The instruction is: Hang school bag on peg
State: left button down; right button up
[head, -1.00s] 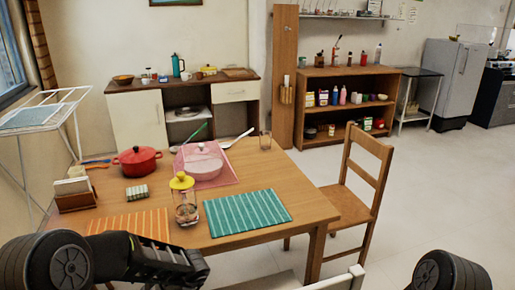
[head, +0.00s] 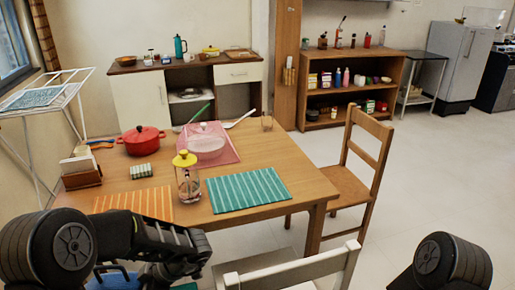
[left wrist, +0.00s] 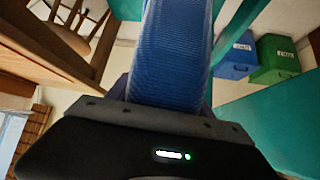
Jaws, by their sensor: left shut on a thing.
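My left gripper (left wrist: 165,110) is shut on a blue ribbed strap-like piece (left wrist: 177,45), which fills the middle of the left wrist view. In the head view my left arm comes in at the bottom left. A blue thing with a loop (head: 115,277) shows under it at the bottom edge, mostly cut off; it may be the school bag. A tall wooden panel (head: 288,35) stands behind the table; I cannot make out a peg on it. My right gripper is out of view; only part of my right arm shows at the bottom right.
The wooden table (head: 262,165) holds a red pot (head: 141,141), a jar with a yellow lid (head: 188,182) and mats. A white chair (head: 290,272) and a wooden chair (head: 352,185) stand by it. Blue (left wrist: 233,60) and green (left wrist: 274,60) boxes stand nearby. Floor at right is clear.

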pick_arm(q)
jog(key=w+d+r+m+t+h+p, duration=0.1)
jog(key=w+d+r+m+t+h, duration=0.4)
jog(key=w+m+t, duration=0.7)
jog(key=s+d+r+m+g+h, duration=0.1)
jog(key=s+d+r+m+h, duration=0.1)
jog(key=d+m, duration=0.5)
jog(key=shift+s+d+m+g+h, duration=0.3)
jog(key=shift+s+d+m+h, duration=0.1)
jog(key=shift+s+h, duration=0.65)
jog(key=shift+a+r, duration=0.1)
jog(key=shift+a, duration=0.05)
